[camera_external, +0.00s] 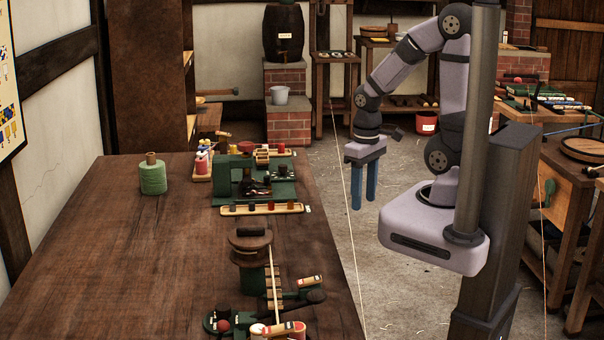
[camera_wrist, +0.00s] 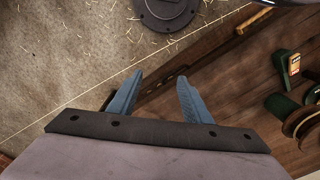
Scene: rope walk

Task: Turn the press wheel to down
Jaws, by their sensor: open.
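No part in view is clearly marked as the press wheel. A round brown wheel-like piece (camera_external: 250,240) with a black bar on top sits on a green base on the long bench. A green machine (camera_external: 228,178) with dark parts stands farther back on the same bench; I cannot tell whether either is the press. In the wrist view, a brown round piece and green parts (camera_wrist: 278,103) show at the right edge, partly cut off. My gripper (camera_external: 364,206) hangs with blue fingers pointing down, right of the bench and apart from it. It is open and empty, also in the wrist view (camera_wrist: 159,78).
The bench (camera_external: 120,260) has bare wood at left. A green spool (camera_external: 152,178) stands at the back. A wooden tray (camera_external: 262,209) lies before the green machine. More green fittings (camera_external: 222,320) sit at the front. Taut cords cross the aisle near my gripper.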

